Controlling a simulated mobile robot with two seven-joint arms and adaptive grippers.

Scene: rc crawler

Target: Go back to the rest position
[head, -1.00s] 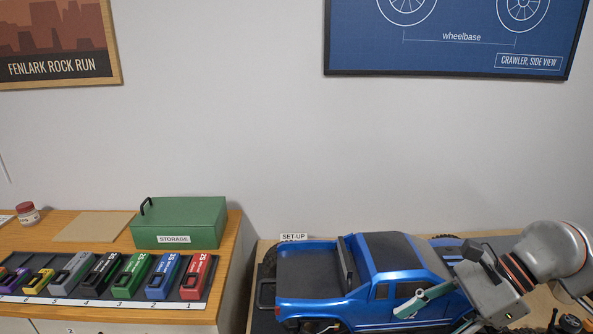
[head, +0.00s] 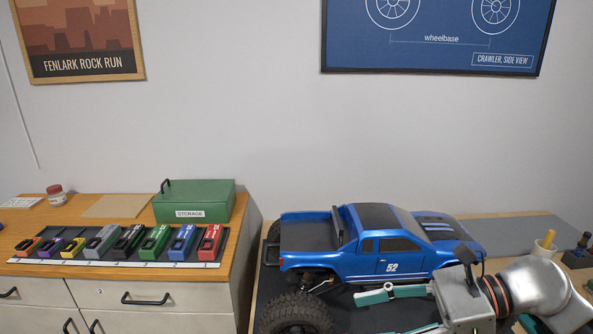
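The blue crawler truck (head: 360,268), with 52 on its door, sits on the set-up bench at centre right. My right gripper (head: 397,312) is in front of the truck's near side, its arm coming in from the right. Its two teal fingers are spread apart, with nothing visible between them. The lower finger is partly cut off by the bottom edge of the picture. My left gripper is not in view.
A large black tyre (head: 297,316) shows at the bench's near left; whether it is attached to the truck is unclear.

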